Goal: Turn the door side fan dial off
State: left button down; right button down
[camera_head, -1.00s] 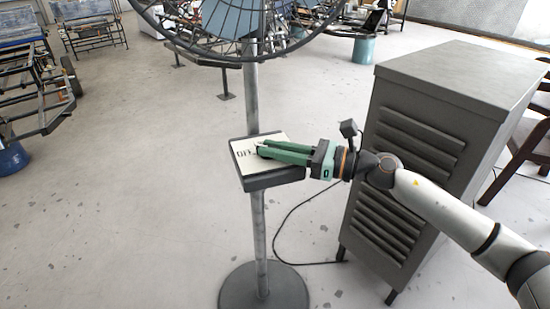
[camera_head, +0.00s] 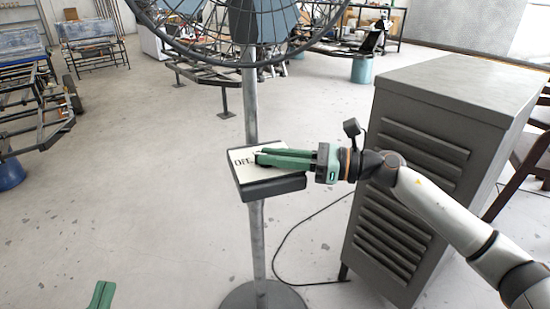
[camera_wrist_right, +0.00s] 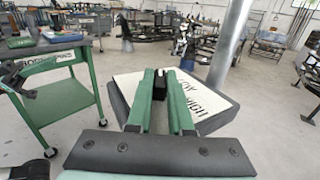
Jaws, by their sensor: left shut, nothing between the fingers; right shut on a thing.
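The fan (camera_head: 225,25) stands in front of me on a grey pole, with its cage cut off at the top of the head view. Its control box (camera_head: 272,188) has a white top panel with OFF legible in the head view and HIGH in the right wrist view (camera_wrist_right: 205,103). The dial (camera_wrist_right: 160,83) shows as a small black knob between my right fingertips. My right gripper (camera_head: 258,157) is shut on the dial, reaching in from the right and partly covering the panel. My left gripper (camera_head: 102,294) shows only its green fingers at the bottom left, shut and empty, away from the box.
A grey louvred cabinet (camera_head: 450,95) stands right of the fan, close beside my right arm. A dark cable (camera_head: 285,240) runs over the floor between them. A green tool cart (camera_wrist_right: 60,100) shows in the right wrist view.

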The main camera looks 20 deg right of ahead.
jog(key=shift+r, duration=0.1)
jog(key=c, duration=0.8)
grip_release()
jog(key=shift+s+d, duration=0.1)
jog(key=shift+d, duration=0.1)
pick_arm(q)
jog(key=s+r+m+t+h+b, duration=0.1)
jog(key=s+r+m+h, duration=0.3)
jog(key=r, duration=0.3)
jog(key=shift+s+d+r+t+h+b, duration=0.15)
jog(key=shift+d+r+t+h+b, duration=0.15)
jog(key=shift+d+t+h, duration=0.15)
pick_arm(e)
jog(key=shift+v, duration=6)
pick_arm(q)
jog(key=shift+f, duration=0.1)
